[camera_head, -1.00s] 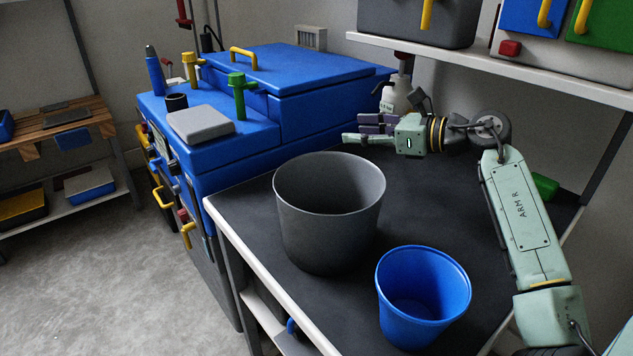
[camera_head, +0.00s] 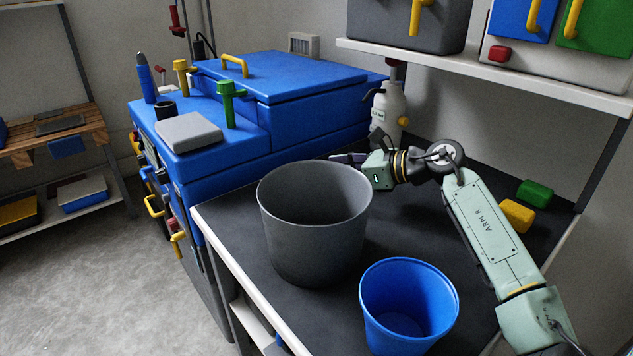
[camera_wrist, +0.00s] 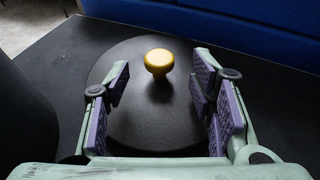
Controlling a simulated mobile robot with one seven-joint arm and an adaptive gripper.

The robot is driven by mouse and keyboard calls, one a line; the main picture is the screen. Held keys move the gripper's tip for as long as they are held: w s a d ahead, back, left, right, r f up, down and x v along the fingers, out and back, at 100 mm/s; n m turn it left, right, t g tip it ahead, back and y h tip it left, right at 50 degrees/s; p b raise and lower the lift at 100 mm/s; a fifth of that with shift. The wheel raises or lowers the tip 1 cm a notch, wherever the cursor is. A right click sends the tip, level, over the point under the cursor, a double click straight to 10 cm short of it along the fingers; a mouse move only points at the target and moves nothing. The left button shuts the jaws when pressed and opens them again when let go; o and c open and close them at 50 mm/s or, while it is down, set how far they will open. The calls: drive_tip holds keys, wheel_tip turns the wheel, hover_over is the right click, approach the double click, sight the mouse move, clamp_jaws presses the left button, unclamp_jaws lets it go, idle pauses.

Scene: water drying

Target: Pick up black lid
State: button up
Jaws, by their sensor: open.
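The black lid (camera_wrist: 137,122) is a dark round disc with a yellow knob (camera_wrist: 159,62), lying flat on the dark table in the wrist view. In the head view the lid is hidden behind the grey pot. My gripper (camera_wrist: 160,92) is open and empty, with its purple-padded fingers spread to either side over the lid. The knob stands between them, slightly beyond the fingertips. In the head view my gripper (camera_head: 348,158) is low behind the pot's rim, with its fingers partly hidden.
The large grey pot (camera_head: 312,235) stands close by, and a blue bucket (camera_head: 408,310) stands in front. A blue machine (camera_head: 235,150) borders the table's left. A white spray bottle (camera_head: 388,108) is at the back. Yellow (camera_head: 516,215) and green (camera_head: 535,193) blocks lie right. A shelf (camera_head: 480,70) overhangs.

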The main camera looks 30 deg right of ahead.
drive_tip(key=shift+x, duration=1.4)
drive_tip(key=shift+c, duration=0.4)
clamp_jaws()
